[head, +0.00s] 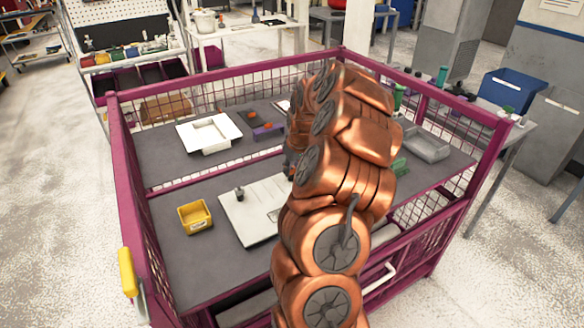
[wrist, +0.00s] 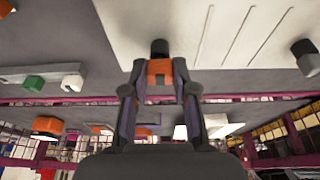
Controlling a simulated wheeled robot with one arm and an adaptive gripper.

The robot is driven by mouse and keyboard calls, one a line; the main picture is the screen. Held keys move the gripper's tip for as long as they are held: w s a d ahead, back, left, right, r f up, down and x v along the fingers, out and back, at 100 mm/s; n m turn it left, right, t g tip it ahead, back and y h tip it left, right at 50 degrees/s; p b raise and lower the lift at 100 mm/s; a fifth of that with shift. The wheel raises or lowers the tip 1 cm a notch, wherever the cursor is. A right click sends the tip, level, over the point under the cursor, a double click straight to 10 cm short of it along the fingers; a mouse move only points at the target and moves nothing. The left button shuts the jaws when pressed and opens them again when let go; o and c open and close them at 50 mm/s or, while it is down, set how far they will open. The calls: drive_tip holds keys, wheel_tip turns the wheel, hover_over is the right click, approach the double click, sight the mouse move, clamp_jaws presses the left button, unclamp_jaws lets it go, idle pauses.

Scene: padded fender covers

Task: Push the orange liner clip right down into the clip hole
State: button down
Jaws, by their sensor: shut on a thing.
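In the wrist view my gripper (wrist: 160,88) is shut on the orange liner clip (wrist: 160,72), with one dark finger on each side. A short black cylinder (wrist: 160,48) shows just beyond the clip, at the edge of the pale panel (wrist: 220,30). I cannot tell whether the clip touches the cylinder, or where the clip hole is. In the head view the pale panel (head: 250,228) lies on the grey bench top, with a dark peg (head: 239,193) near its left edge. My copper arm hides the panel's right side, the clip and my fingertips.
A yellow bin (head: 195,216) stands left of the panel. A white frame-shaped tray (head: 190,137) and a purple block (head: 268,131) lie farther back. A grey tray (head: 427,148) is at the right. Magenta mesh rails (head: 125,165) enclose the bench. Grey bench top is bare around the bin.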

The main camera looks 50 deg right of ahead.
drive_tip(key=shift+f, duration=0.3)
drive_tip(key=c, duration=0.8)
unclamp_jaws()
drive_tip(key=v, duration=1.2)
